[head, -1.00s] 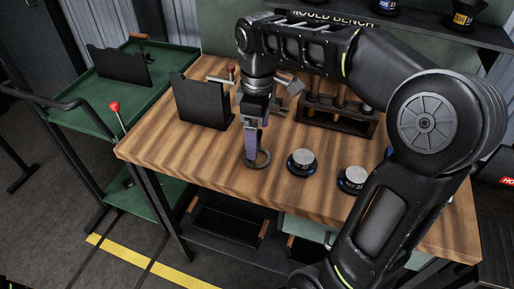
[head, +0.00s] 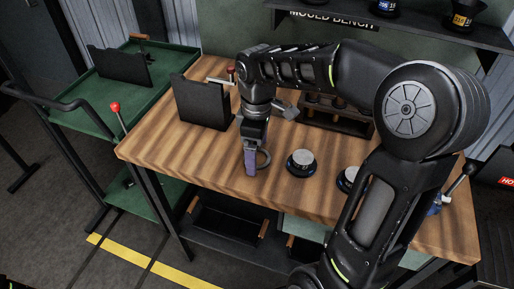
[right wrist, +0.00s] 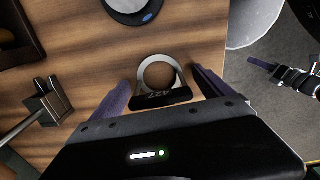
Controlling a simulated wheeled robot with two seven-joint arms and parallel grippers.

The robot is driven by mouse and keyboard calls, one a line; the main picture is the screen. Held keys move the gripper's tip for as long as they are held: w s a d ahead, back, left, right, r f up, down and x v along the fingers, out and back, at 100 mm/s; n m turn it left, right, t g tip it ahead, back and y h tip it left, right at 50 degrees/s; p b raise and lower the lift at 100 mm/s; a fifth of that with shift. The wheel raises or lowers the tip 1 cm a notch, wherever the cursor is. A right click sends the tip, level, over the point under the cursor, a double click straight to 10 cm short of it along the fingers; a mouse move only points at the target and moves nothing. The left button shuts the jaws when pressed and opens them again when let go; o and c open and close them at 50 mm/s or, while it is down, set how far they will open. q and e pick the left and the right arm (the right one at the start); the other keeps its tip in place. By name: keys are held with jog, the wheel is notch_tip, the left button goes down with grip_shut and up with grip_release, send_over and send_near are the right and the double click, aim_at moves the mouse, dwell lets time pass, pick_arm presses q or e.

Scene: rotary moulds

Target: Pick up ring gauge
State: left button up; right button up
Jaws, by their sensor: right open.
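My right gripper (head: 251,171) points down at the bench. In the right wrist view its two purple fingers (right wrist: 160,82) are apart, one on each side of the gauge, with gaps between.
A silver-topped round piece (head: 302,162) stands right of the gauge, and another (head: 347,179) is partly behind my arm. A black upright plate stand (head: 202,103) is at the left. A dark wooden rack (head: 335,120) stands at the back. The bench's front left is clear.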

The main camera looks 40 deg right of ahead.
jog(key=shift+c, duration=0.4)
jog(key=c, duration=1.4)
